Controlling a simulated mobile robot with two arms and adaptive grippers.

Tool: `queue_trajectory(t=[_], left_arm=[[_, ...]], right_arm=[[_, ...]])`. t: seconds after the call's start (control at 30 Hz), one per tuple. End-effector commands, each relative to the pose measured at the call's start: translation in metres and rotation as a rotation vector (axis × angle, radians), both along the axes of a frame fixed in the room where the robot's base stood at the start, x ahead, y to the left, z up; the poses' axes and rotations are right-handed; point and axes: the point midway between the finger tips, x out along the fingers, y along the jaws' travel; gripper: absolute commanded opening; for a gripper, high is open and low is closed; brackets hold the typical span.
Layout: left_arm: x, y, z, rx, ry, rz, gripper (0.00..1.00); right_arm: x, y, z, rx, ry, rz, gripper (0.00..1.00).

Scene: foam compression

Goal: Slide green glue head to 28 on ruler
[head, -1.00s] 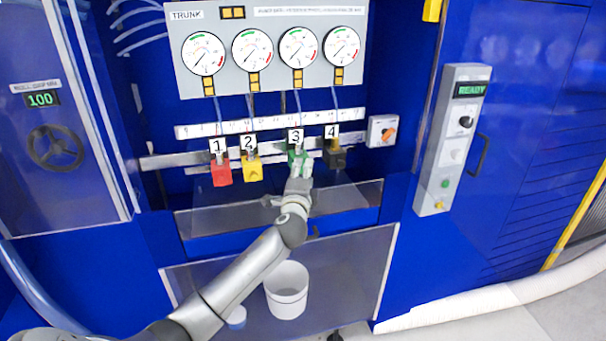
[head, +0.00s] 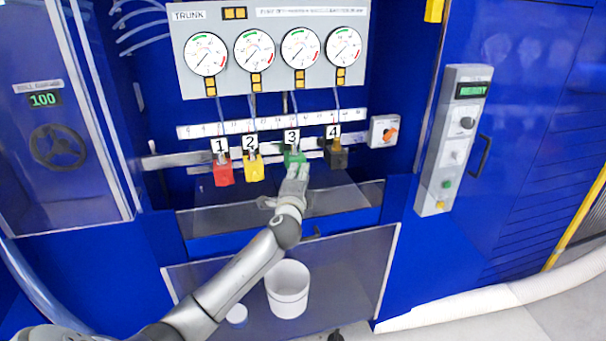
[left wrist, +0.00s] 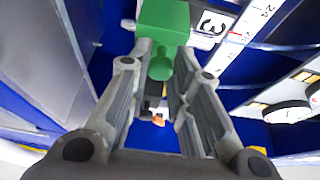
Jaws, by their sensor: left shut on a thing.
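The green glue head (head: 294,158), under the tag marked 3, hangs on the metal rail below the white ruler (head: 235,127). The ruler number at the head is too small to read in the head view. My right gripper is not in view.
The red head (head: 223,174) and yellow head (head: 253,170) hang to the left, the black head (head: 337,157) close to the right. A box with an orange knob (head: 384,131) is at the rail's right end. Clear panels (head: 345,260) and a white bucket (head: 287,290) are below.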

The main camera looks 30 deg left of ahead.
Motion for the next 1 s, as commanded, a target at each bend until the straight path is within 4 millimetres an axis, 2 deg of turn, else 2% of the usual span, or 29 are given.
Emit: queue_trajectory(t=[0.1,0.13,0.3,0.7,0.87,1.0], left_arm=[[0.0,0.0,-0.001,-0.001,0.0,0.001,0.0],[0.0,0.0,-0.001,-0.001,0.0,0.001,0.21],[0.0,0.0,-0.001,-0.001,0.0,0.001,0.42],[-0.004,-0.003,-0.001,-0.001,0.0,-0.001,0.42],[-0.022,-0.012,-0.002,-0.002,0.001,-0.002,0.42],[-0.047,-0.025,-0.002,-0.002,0.002,-0.003,0.42]], right_arm=[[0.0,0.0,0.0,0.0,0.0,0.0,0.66],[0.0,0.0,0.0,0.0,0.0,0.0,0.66],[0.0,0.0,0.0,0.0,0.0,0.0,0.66],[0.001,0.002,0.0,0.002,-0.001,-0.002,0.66],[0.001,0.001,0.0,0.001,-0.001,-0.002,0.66],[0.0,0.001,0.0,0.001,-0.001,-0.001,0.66]])
